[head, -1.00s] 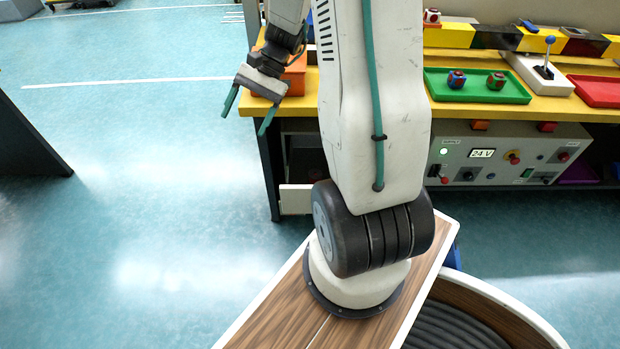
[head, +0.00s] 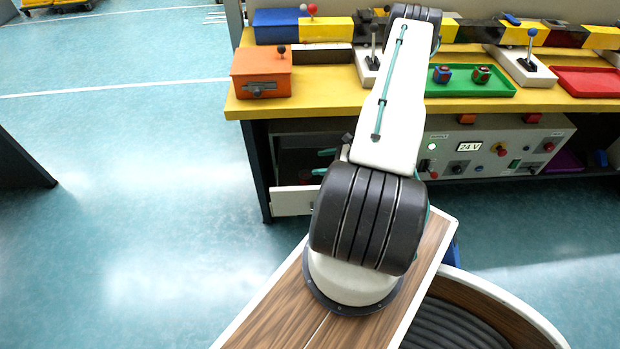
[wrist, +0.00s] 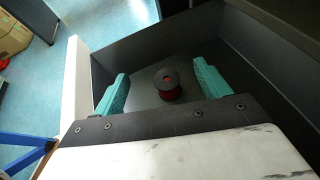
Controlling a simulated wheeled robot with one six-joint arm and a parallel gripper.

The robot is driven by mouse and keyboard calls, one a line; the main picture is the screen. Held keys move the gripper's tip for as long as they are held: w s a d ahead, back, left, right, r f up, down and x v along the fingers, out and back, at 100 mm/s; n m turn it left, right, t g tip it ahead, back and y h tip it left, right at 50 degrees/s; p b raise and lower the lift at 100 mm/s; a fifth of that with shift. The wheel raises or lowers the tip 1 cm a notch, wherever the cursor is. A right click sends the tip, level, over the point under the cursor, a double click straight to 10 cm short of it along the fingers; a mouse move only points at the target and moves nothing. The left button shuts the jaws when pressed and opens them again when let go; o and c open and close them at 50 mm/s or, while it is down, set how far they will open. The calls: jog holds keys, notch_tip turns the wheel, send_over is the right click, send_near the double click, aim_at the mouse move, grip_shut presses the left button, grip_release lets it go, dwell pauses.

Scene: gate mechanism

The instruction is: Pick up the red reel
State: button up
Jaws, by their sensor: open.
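The red reel (wrist: 168,86) stands in the open drawer (wrist: 130,48) in the wrist view, with dark round ends and a red winding between them. My gripper (wrist: 161,70) is open, with its two teal fingers apart. The reel appears between the fingers in that view, with no finger touching it; how far below the tips it is I cannot tell. In the head view my gripper (head: 324,162) is partly hidden behind my arm, at the open drawer (head: 291,201) under the bench.
The yellow bench top (head: 310,103) overhangs the drawer. It carries an orange box (head: 262,74), joysticks and a green tray (head: 470,86) with two small parts. A control panel (head: 490,150) showing 24 V sits under the bench, right of the drawer.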

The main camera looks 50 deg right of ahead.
send_near(305, 177)
jog(key=w+f, duration=0.1)
jog(key=w, duration=0.1)
jog(key=w+f, duration=0.1)
jog(key=f, duration=0.1)
jog(key=shift+w+a, duration=0.1)
jog(key=shift+w, duration=0.3)
jog(key=x, duration=0.6)
jog(key=shift+w+a+f, duration=0.1)
jog(key=shift+w, duration=0.15)
jog(key=c, duration=1.2)
